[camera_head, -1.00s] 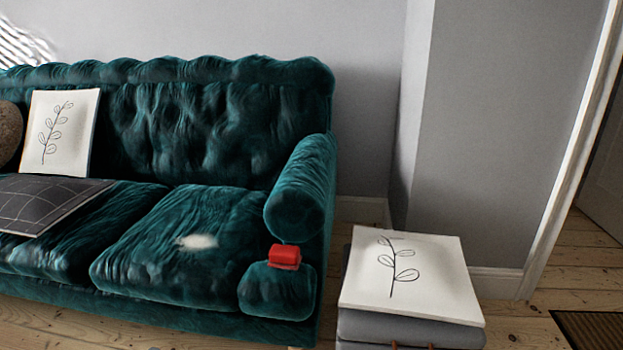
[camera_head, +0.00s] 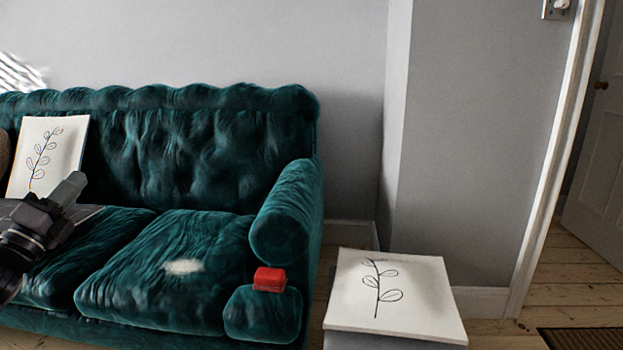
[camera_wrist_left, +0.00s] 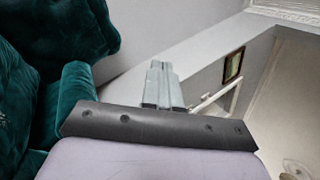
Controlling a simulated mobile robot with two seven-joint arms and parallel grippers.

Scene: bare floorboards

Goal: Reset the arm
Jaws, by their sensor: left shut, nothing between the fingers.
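My left gripper (camera_head: 69,188) is at the left of the head view, in front of the sofa, with its arm coming in from the left edge. Its grey fingers are together and hold nothing. The left wrist view also shows the closed fingers (camera_wrist_left: 160,84), pointing toward the wall and door frame. My right gripper is in neither view.
A green velvet sofa (camera_head: 200,140) fills the left and middle. Bare floorboards (camera_head: 575,290) are at right.

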